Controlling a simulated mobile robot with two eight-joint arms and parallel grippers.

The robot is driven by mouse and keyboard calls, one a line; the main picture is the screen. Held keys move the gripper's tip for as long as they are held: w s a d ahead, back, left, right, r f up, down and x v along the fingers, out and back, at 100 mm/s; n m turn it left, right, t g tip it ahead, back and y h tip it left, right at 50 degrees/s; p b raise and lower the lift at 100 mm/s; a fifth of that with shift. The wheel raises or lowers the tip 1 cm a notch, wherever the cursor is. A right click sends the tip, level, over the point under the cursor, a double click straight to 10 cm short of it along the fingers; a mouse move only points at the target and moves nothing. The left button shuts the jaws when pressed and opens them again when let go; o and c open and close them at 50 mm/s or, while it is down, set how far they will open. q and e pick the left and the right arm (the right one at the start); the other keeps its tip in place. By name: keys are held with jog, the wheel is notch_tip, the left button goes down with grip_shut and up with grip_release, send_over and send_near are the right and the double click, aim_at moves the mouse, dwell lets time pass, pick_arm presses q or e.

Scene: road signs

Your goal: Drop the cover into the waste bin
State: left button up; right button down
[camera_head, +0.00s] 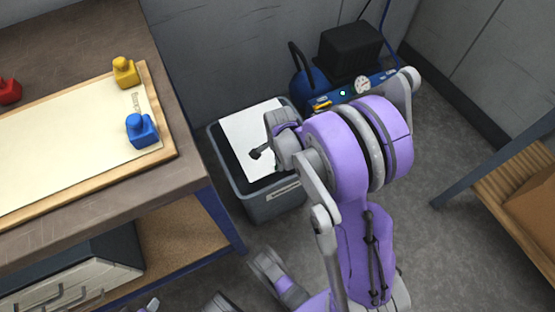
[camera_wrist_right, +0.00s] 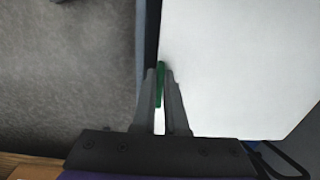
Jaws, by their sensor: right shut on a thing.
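The cover, a thin white sheet (camera_head: 245,137), shows over the mouth of the grey waste bin (camera_head: 274,206) in the head view. How high it is above the bin I cannot tell. My right gripper (camera_head: 262,152) is over the bin, pointing down. In the right wrist view the fingers (camera_wrist_right: 160,76) are shut on a narrow green strip (camera_wrist_right: 160,88) at the edge of the white cover (camera_wrist_right: 235,65). The rest of the sheet spreads to the right and hides what is below. My left gripper is not clearly in view.
A workbench at the left bears a cream panel (camera_head: 60,140) with yellow (camera_head: 125,72), blue (camera_head: 142,131) and red (camera_head: 9,91) weights. A compressor (camera_head: 350,55) stands behind the bin. A wooden-shelved stand (camera_head: 510,190) is at the right. Bare floor lies between.

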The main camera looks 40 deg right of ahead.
jog(key=shift+f, duration=0.25)
jog(key=shift+c, duration=0.4)
grip_release()
jog(key=shift+r, duration=0.1)
dwell(1.0)
notch_tip(320, 180, up, 10)
jog(key=p, duration=0.6)
jog(key=shift+p, duration=0.35)
